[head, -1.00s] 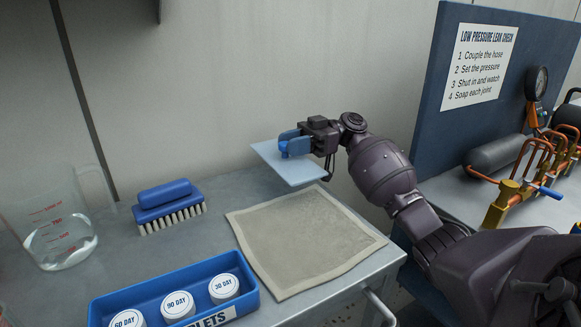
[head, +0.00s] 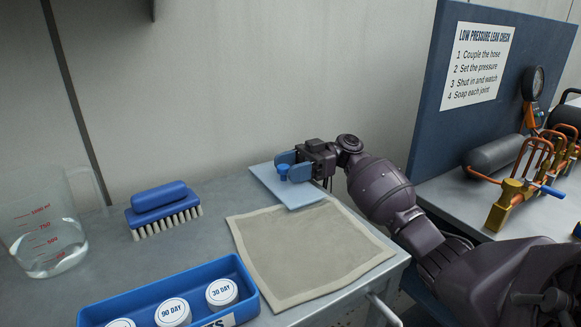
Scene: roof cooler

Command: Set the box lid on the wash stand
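The box lid (head: 270,184) is a flat pale blue plate with a small blue knob (head: 283,171). It lies flat on the grey metal wash stand (head: 222,190), at the back right by the wall. Its front edge meets or slightly overlaps the back edge of a grey-beige cloth; I cannot tell which. My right gripper (head: 292,167) is over the lid from the right. Its blue-padded fingers are spread apart, with the knob showing between them. My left gripper is not in view.
The cloth (head: 308,250) covers the stand's front right. A blue scrubbing brush (head: 160,205), a clear measuring jug (head: 45,240) and a blue tray (head: 243,312) of white-capped bottles stand to the left. A blue board (head: 430,120) with gauge and copper pipework is at right.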

